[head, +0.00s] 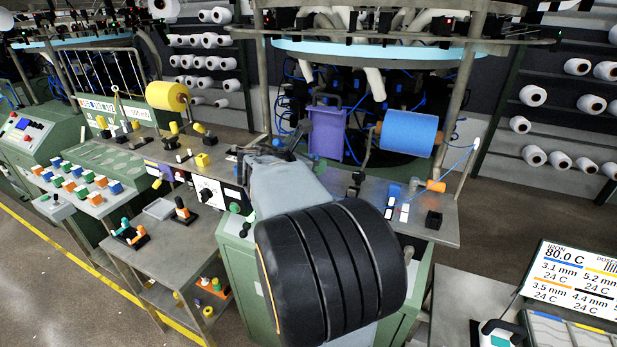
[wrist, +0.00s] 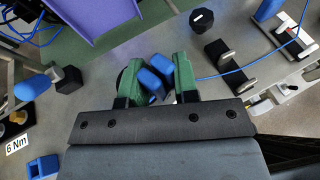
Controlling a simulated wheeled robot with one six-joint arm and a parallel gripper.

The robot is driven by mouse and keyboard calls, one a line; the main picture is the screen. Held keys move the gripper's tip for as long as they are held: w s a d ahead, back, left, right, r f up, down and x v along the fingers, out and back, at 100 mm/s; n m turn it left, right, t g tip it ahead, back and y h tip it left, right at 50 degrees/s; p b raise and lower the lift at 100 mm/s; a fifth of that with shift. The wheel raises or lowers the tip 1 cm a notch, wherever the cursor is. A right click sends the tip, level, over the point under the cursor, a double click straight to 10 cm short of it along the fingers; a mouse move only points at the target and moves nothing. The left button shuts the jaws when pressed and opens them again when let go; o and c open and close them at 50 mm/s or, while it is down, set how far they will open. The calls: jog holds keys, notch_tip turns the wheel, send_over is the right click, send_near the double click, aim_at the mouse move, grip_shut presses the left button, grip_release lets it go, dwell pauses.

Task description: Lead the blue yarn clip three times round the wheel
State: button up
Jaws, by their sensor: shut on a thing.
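In the wrist view my gripper (wrist: 157,82) is shut on the blue yarn clip (wrist: 155,80), held tilted between its green fingers. A blue yarn (wrist: 232,72) runs from near the clip to the right, past the black block. A dark rounded part (wrist: 122,78) shows behind the left finger; I cannot tell whether it is the wheel. In the head view my arm covers most of the gripper, and the clip cannot be made out.
A black block with a metal pin (wrist: 226,62) and a black knob (wrist: 202,20) stand right of the clip. A blue-ended fitting (wrist: 32,86) stands left.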

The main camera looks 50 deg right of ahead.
aim_at(313, 156)
notch_tip(313, 156, up, 2)
jog(key=shift+r+p, duration=0.2)
jog(key=shift+p, duration=0.9)
jog(key=shift+r, duration=0.9)
jog(key=shift+w, duration=0.1)
